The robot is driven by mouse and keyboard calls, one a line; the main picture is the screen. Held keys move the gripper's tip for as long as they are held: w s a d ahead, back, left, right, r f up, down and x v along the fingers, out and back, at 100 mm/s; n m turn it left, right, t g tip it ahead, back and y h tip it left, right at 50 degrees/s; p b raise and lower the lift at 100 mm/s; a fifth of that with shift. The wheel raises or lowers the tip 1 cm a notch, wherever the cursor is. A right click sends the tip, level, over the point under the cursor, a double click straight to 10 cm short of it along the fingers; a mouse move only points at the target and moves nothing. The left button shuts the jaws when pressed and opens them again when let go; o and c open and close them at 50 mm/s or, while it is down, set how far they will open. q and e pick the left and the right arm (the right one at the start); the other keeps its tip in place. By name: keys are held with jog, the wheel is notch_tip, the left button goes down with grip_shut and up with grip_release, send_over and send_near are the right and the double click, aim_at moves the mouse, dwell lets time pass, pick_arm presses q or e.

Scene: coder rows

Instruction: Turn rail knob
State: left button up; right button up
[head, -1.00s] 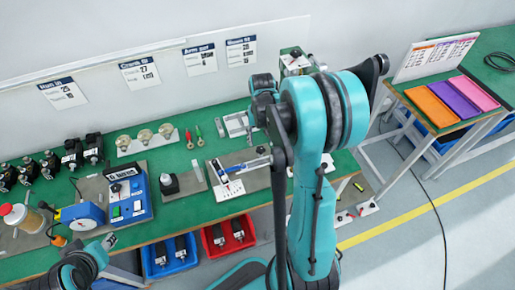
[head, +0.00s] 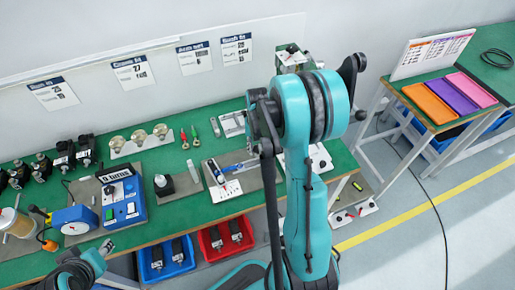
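The bench has a grey plate with a silver and blue rail-like fixture (head: 236,168) and a white marked card on its front. To its right, partly behind my arm, is a white plate with a black knob (head: 319,157). I cannot tell which part is the rail knob. My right arm stands across the middle of the view. My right gripper (head: 267,140) seems to be among the dark parts left of its teal joint, close to the fixture; its fingers cannot be made out. My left gripper (head: 107,246) shows only a grey tip at the lower left, in front of the bench.
A blue box with a display (head: 122,201) and a blue gauge (head: 76,222) stand left on the green bench. A blue bin (head: 167,258) and a red bin (head: 226,237) sit below its front edge. A table with coloured trays (head: 455,95) stands right.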

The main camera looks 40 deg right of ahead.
aim_at(258, 148)
jog(key=n, duration=0.5)
dwell(0.3)
jog(key=o, duration=1.2)
jog(key=shift+c, duration=0.2)
jog(key=shift+r, duration=0.1)
notch_tip(258, 148, up, 12)
